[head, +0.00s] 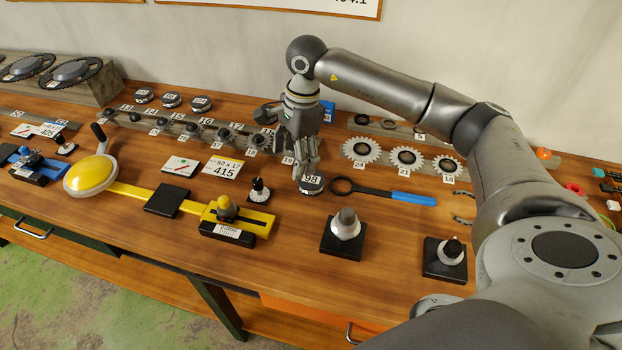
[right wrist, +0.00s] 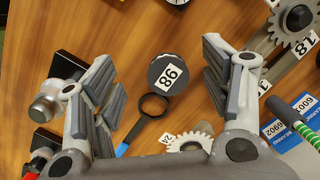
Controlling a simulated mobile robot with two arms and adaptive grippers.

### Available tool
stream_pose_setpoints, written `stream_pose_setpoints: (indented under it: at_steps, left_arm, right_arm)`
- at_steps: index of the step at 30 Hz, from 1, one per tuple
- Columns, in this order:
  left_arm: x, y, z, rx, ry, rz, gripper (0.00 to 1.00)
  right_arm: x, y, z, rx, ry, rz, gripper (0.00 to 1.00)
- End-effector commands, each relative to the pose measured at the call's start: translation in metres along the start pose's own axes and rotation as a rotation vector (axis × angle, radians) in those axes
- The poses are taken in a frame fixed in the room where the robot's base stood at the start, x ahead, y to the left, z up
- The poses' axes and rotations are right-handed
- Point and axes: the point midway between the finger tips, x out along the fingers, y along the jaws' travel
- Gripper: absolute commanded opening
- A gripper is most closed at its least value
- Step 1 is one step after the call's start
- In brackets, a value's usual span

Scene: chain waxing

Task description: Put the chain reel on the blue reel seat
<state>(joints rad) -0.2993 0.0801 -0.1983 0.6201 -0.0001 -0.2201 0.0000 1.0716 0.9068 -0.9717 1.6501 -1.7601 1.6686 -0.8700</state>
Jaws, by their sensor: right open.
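A dark round reel labelled 98 (head: 311,185) lies on the wooden bench; I take it for the chain reel. It also shows in the right wrist view (right wrist: 167,73), between my open fingers. My right gripper (head: 306,168) points down just above and behind it, empty. Whether the fingers touch the reel I cannot tell. A blue block (head: 328,112) stands behind my right gripper, partly hidden by it. A blue fixture (head: 40,166) stands at the far left. Which of these blue things is the reel seat I cannot tell. My left gripper is not in view.
A ring tool with blue handle (head: 412,199) lies right of the reel. Black-based posts (head: 344,234) stand in front, a yellow fixture (head: 236,220) to the left. Several toothed gears (head: 406,157) and a row of numbered small parts (head: 190,130) lie behind.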

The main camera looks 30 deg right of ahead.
Motion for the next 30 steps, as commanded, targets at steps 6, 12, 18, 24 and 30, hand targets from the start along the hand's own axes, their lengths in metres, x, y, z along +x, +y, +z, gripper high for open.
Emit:
stream_pose_setpoints:
  at_steps: [6,12,18,24,30]
  left_arm:
    - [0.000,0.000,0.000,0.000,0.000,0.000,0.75]
    - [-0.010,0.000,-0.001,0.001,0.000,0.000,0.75]
    - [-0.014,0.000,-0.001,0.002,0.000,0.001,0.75]
    - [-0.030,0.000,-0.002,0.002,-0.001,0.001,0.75]
    - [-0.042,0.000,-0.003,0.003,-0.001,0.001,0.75]
  right_arm:
    - [-0.011,0.000,-0.045,0.016,0.147,0.022,0.71]
    - [0.018,0.002,-0.050,0.016,0.151,0.026,0.71]
    - [0.037,0.002,-0.052,0.015,0.148,0.022,0.71]
    - [0.054,0.003,-0.053,0.016,0.148,0.026,0.71]
    - [0.082,0.002,-0.056,0.016,0.147,0.022,0.71]
